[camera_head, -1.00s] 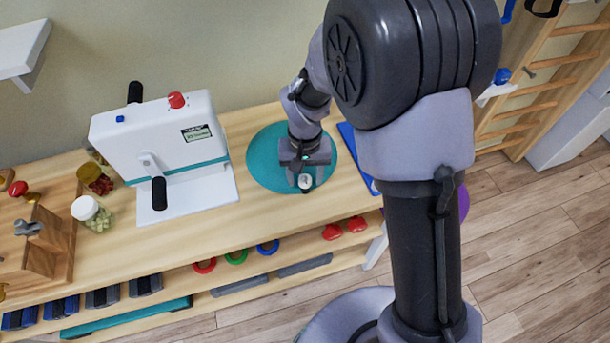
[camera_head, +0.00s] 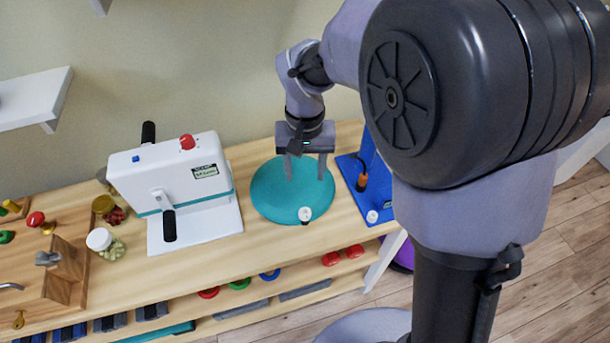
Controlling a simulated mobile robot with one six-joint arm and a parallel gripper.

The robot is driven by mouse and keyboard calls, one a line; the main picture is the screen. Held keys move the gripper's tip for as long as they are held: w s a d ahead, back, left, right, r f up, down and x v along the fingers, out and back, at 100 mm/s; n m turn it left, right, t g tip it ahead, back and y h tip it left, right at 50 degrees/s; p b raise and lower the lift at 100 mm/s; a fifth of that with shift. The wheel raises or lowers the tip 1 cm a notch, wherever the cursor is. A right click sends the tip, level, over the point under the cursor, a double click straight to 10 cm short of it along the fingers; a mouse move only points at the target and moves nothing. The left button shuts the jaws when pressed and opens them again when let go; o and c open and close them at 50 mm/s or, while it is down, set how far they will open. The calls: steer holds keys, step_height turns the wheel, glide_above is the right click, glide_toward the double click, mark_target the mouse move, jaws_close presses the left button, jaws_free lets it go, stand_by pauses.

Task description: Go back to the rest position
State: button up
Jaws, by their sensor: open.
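My gripper (camera_head: 308,168) hangs fingers down above the teal round pad (camera_head: 275,205) on the wooden bench. Its two fingers are apart with nothing between them. A small white-topped object (camera_head: 305,214) stands at the front edge of the pad, below and in front of the fingers and clear of them. My arm reaches in from the right and hides part of the bench's right end.
A white machine with black handles (camera_head: 170,180) stands left of the pad. A jar (camera_head: 103,242) and wooden box (camera_head: 68,270) are at left. A shelf (camera_head: 30,100) is on the wall.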

stand_by(0.3)
steer(key=s+d+r+m+t+y+b, duration=0.1)
steer(key=s+d+r, duration=0.3)
steer(key=s, duration=0.4)
steer(key=s+d+r+m+t+y+b, duration=0.1)
steer(key=s+d+r+m+t+b, duration=0.1)
steer(key=s+r, duration=0.4)
steer(key=s+d+m+t, duration=0.1)
steer(key=s+d+t, duration=0.1)
steer(key=s, duration=0.1)
steer(key=shift+s+d+t, duration=0.3)
